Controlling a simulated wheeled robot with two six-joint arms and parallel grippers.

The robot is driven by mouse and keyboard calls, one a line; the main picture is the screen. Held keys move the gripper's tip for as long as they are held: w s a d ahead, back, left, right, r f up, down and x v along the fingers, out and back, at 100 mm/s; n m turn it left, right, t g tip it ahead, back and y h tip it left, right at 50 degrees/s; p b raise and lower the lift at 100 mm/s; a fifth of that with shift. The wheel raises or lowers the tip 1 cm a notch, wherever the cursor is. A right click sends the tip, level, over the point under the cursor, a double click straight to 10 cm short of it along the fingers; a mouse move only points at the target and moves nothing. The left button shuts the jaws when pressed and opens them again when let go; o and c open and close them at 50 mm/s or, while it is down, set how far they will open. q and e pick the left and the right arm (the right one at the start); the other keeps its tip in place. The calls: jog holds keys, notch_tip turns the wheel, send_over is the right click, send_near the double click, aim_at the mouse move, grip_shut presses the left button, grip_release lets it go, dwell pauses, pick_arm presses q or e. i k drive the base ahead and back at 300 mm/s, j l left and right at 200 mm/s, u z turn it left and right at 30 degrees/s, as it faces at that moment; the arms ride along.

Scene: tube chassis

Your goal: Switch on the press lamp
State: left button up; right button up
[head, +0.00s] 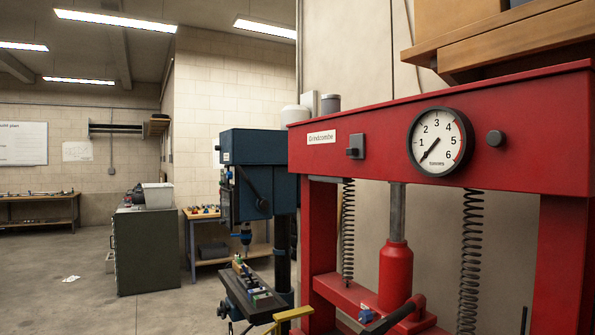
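The red press (380,115) stands close on the right, with its crossbeam running across the view. A small dark switch-like box (355,147) sits on the beam's front, right of a white name plate (321,137). A round gauge (438,142) is on the beam further right, with a dark round knob (495,138) beside it. I cannot make out a lamp on the press, or whether anything is lit on it. Neither of my grippers shows in the head view.
A red jack (396,275) stands inside the press frame between two springs. A blue drill press (250,178) stands left of it, with a small table (252,297) in front. A green cabinet (145,250) stands further back. The floor at left is mostly clear.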

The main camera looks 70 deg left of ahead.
aim_at(350, 151)
jog(key=u, duration=1.95)
jog(key=i+j+u, duration=0.1)
jog(key=j, duration=0.4)
jog(key=i+u, duration=0.05)
